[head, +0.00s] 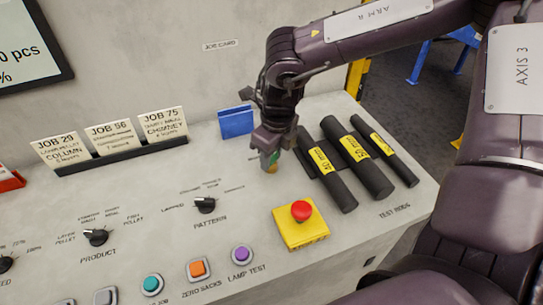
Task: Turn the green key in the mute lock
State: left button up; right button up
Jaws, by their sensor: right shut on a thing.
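My right gripper (269,149) reaches down to the console from the upper right. It is shut on the green key (265,157), of which only a small green part shows below the fingers. A small brass-coloured piece (271,168) shows just under the key, at the panel surface, probably the lock. The fingers hide most of the key and lock, so I cannot tell how far the key is turned. My left gripper is not in view.
Black test rods (358,158) with yellow labels lie close right of the gripper. A red emergency button (301,211) on a yellow box stands in front. A blue card holder (236,122) is behind left. The pattern knob (205,205) and job cards (111,135) are further left.

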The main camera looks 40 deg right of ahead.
jog(key=n+b, duration=0.1)
jog(key=n, duration=0.2)
jog(key=shift+n+y+b, duration=0.3)
jog(key=shift+n, duration=0.8)
jog(key=shift+f+n+g+b, duration=0.1)
jog(key=shift+n+g+b, duration=0.25)
jog(key=shift+n, duration=0.65)
jog(key=n+b, duration=0.1)
jog(key=n, duration=0.4)
jog(key=shift+g, duration=0.25)
jog(key=shift+a, duration=0.1)
jog(key=o, duration=1.1)
jog(key=shift+c, duration=0.2)
jog(key=shift+r, duration=0.25)
